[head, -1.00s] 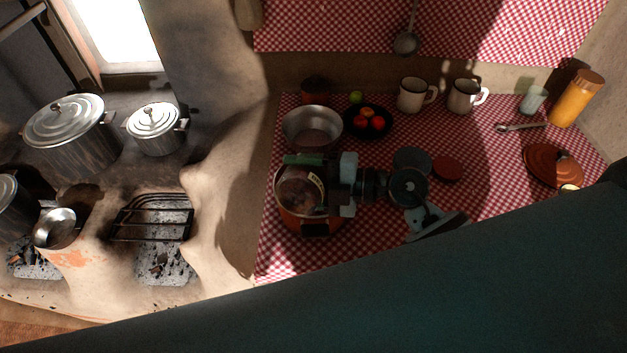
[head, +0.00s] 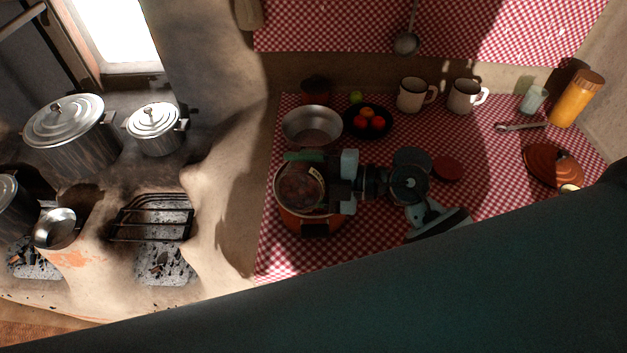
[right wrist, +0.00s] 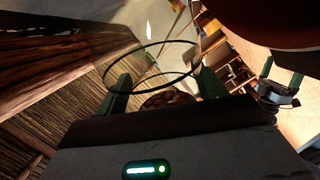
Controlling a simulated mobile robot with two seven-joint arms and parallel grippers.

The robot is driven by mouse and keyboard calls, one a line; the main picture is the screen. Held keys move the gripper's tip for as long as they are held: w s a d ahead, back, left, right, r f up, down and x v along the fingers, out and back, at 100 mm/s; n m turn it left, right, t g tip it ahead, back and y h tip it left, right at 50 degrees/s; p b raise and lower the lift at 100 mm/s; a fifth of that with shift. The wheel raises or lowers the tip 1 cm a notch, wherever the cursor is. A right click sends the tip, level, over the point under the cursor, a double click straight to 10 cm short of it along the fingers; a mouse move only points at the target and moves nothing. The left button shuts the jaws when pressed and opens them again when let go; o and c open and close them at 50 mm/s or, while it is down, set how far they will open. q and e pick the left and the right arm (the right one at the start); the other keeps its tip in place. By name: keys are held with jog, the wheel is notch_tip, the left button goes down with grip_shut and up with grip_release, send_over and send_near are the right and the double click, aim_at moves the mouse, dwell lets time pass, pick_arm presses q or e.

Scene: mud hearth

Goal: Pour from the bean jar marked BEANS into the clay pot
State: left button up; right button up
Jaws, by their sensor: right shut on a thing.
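The bean jar (head: 317,174) is clear glass with a pale label, its lettering too small to read. My right gripper (head: 318,181) is shut on it, over the clay pot. The orange-brown clay pot (head: 295,220) stands on the checked cloth, partly hidden by jar and gripper. Dark reddish-brown contents show within the round outline there; I cannot tell how much is in jar or pot. In the right wrist view the jar's round rim (right wrist: 150,66) shows between the fingers, with brown beans (right wrist: 168,98) low in it. My left gripper (right wrist: 281,82) appears small at the right, fingers apart.
A metal bowl (head: 313,124) and a dark plate of fruit (head: 352,132) stand behind the pot. Two mugs (head: 411,95) stand farther back. The mud hearth (head: 215,200) is left.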

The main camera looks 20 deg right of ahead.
jog(key=shift+w+d+r+m, duration=0.35)
jog(key=shift+w+r+m, duration=0.25)
jog(key=shift+m, duration=0.4)
dwell(1.6)
jog(key=shift+s+a+f+n, duration=0.2)
jog(key=shift+s+f+n, duration=0.05)
jog(key=shift+n, duration=0.05)
jog(key=n, duration=0.1)
jog(key=s+f+n, duration=0.1)
jog(key=n, duration=0.1)
jog(key=shift+s+a+f, duration=0.2)
jog(key=shift+s+a, duration=0.1)
jog(key=shift+a, duration=0.1)
jog(key=shift+f, duration=0.15)
